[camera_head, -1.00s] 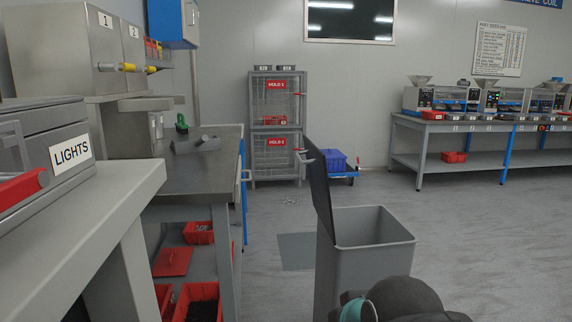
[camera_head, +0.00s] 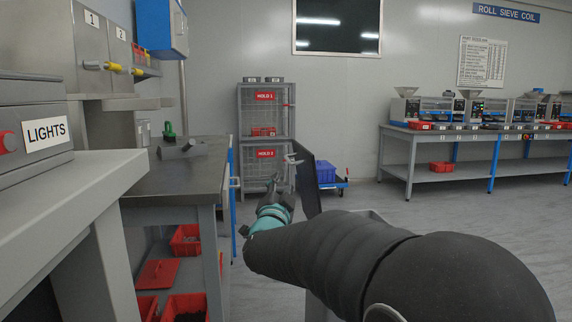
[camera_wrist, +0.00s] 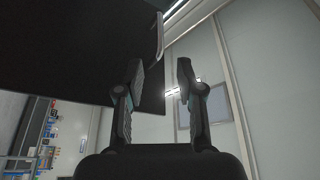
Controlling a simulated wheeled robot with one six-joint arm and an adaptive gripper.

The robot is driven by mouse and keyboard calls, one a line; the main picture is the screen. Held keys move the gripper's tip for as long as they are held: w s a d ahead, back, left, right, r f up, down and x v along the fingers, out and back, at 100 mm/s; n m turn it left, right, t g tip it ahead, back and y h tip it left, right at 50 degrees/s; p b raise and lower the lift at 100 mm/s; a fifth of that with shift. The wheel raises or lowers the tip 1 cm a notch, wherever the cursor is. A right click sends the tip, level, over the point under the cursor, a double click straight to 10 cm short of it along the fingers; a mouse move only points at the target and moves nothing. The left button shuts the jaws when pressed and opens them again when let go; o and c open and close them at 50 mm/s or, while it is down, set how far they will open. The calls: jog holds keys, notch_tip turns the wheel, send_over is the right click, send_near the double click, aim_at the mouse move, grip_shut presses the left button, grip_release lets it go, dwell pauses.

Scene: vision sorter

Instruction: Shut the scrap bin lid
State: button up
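The scrap bin lid (camera_head: 308,184) is a dark panel standing upright, open, at the left side of the bin. A small handle (camera_head: 292,159) sticks out near its top. The grey bin (camera_head: 372,215) is mostly hidden behind my arm; part of its rim shows. My gripper (camera_head: 277,186) is on the left side of the lid, close to it and below the handle; contact cannot be told. In the wrist view my gripper (camera_wrist: 160,64) has its fingers apart with nothing between them. The lid (camera_wrist: 75,45) fills the upper left there, with the handle (camera_wrist: 158,36) beyond the fingertips.
A steel workbench (camera_head: 180,178) with red trays below stands left of my gripper. A grey counter (camera_head: 70,200) is nearer at left. A wire cage (camera_head: 266,125) and a blue crate (camera_head: 325,172) stand behind. The floor at right (camera_head: 450,220) is clear.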

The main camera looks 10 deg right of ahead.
aim_at(288, 158)
jog(key=p+x, duration=0.1)
jog(key=x, duration=1.2)
jog(key=shift+w+d+r, duration=0.2)
jog(key=shift+w, duration=0.15)
grip_shut()
